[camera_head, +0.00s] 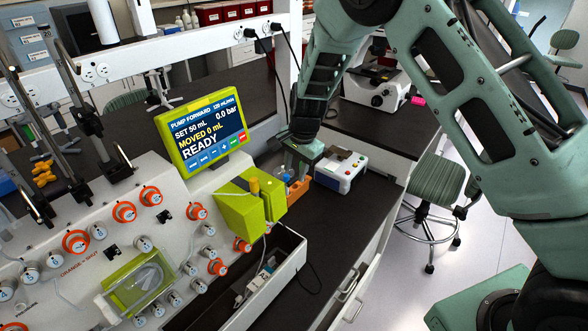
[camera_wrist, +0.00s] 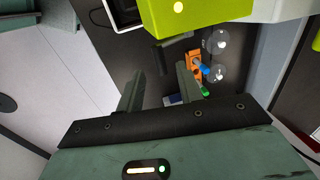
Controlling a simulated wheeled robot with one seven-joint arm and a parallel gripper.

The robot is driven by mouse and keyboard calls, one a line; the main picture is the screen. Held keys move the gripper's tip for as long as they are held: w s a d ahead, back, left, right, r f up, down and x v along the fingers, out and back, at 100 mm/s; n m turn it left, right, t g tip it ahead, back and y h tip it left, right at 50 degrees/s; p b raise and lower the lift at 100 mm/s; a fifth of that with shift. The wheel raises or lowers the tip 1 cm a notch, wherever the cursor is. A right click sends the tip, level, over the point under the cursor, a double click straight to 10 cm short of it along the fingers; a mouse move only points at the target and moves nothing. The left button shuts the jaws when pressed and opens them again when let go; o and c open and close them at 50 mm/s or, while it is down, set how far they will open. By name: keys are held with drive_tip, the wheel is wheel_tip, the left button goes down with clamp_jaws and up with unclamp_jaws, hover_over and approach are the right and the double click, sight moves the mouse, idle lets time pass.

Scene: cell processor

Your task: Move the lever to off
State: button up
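The cell processor (camera_head: 150,235) is a white machine with orange-ringed knobs. My gripper (camera_head: 296,160) is above the bench, to the right of the screen and behind the green block. In the wrist view my gripper (camera_wrist: 160,80) has its two fingers apart, with nothing visible between them.
The green-framed screen (camera_head: 210,128) reads "READY". An orange rack (camera_head: 299,187) with small bottles stands below my gripper. A white device (camera_head: 341,170) with coloured buttons is just right of it.

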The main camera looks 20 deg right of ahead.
sight(293, 179)
drive_tip(key=shift+w+a+f+p, duration=0.1)
drive_tip(key=shift+w+f+p, duration=0.1)
drive_tip(key=shift+f, duration=0.55)
drive_tip(key=shift+w+a+f+p, duration=0.1)
drive_tip(key=shift+f+p, duration=0.05)
drive_tip(key=shift+f, duration=0.6)
clamp_jaws()
